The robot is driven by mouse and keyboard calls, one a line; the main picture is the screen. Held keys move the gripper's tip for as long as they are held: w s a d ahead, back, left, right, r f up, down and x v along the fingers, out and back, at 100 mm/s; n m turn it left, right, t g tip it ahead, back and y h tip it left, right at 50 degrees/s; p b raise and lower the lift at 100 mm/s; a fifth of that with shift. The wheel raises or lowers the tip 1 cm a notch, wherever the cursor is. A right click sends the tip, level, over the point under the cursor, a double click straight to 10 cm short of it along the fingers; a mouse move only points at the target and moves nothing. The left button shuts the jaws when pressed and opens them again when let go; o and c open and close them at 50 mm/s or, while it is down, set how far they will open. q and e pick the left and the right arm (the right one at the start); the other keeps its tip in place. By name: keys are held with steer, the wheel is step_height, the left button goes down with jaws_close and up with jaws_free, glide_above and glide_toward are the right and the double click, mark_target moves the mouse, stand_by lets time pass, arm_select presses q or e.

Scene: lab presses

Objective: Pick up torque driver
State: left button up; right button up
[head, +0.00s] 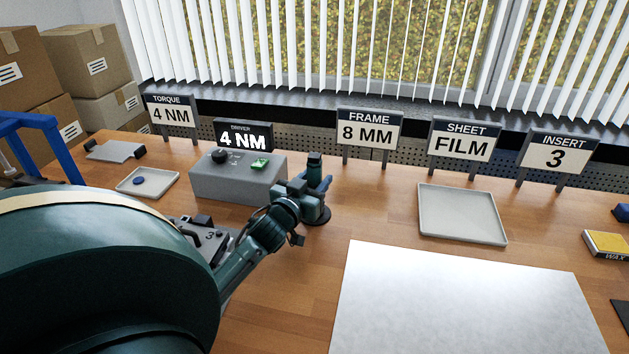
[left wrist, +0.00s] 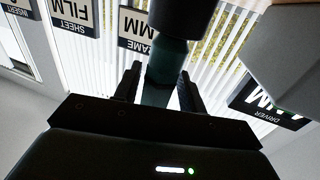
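The torque driver (head: 315,164) is a dark teal and black upright tool at the right end of the grey driver box (head: 240,177), above a round dark base (head: 318,216). My left gripper (head: 318,186) is at the driver, its fingers pointing away from me and partly hiding it. In the left wrist view the driver (left wrist: 168,62) stands between the two fingertips (left wrist: 160,78). Light shows between finger and driver, so the fingers look open around it. My right gripper is out of view.
The driver sign (head: 243,135) reads 4 NM, as does the torque sign (head: 171,115). A small tray (head: 168,191) with a blue disc lies left of the box. A white sheet (head: 460,300) and an empty grey tray (head: 462,213) lie to the right. Cartons stand at the back left.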

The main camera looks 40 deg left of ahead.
mark_target(314, 155)
arm_select(q)
steer(key=shift+r, duration=0.1)
steer(key=c, duration=0.8)
step_height(314, 155, up, 10)
steer(key=shift+p, duration=0.35)
